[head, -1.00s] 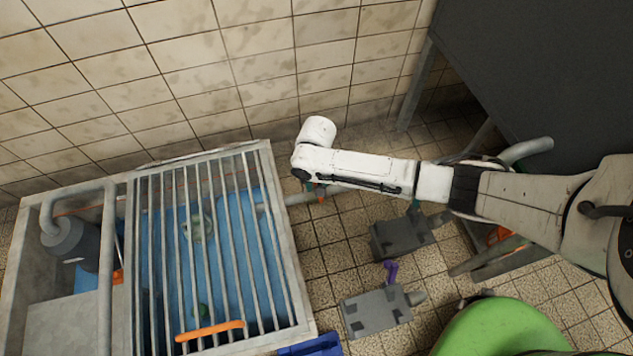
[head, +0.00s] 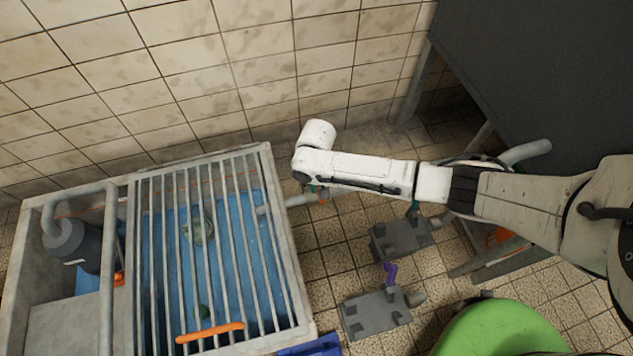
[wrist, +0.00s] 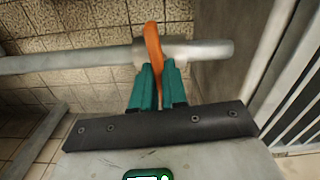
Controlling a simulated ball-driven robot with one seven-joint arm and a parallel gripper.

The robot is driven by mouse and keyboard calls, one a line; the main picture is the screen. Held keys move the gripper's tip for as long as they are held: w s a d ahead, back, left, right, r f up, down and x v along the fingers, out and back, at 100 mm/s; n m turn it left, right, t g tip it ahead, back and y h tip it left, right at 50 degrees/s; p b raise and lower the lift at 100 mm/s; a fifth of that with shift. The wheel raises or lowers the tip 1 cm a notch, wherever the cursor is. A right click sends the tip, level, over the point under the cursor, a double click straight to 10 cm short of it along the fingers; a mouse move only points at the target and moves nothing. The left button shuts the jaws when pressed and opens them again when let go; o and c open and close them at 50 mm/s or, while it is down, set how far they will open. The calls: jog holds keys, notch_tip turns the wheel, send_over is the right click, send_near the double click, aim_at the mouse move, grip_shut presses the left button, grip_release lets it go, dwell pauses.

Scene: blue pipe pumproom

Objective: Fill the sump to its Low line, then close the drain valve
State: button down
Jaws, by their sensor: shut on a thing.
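The sump (head: 287,262) is a grey concrete basin at lower left in the head view, with blue water (head: 262,235) under its bar grate (head: 235,160). I cannot make out the Low line. A grey pipe leaves the sump's right wall and carries the drain valve with an orange lever (head: 323,196), partly hidden by my arm. In the wrist view the orange lever (wrist: 153,45) stands across the grey pipe (wrist: 205,49). My gripper (wrist: 159,70) has teal fingers closed on the lever's lower part.
A purple-handled fitting (head: 391,272) sits by a grey block (head: 375,313) on the tiled floor. Another grey block (head: 400,238) lies behind it. An orange handle (head: 210,333) is on the grate's front. A green rounded thing (head: 500,330) and dark panel (head: 540,70) are at right.

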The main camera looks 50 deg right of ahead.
jog(key=shift+n, duration=1.3)
jog(key=c, duration=1.2)
grip_release()
jog(key=shift+o, duration=0.2)
notch_tip(320, 180, up, 11)
jog(key=p, duration=0.5)
jog(key=shift+f, duration=0.1)
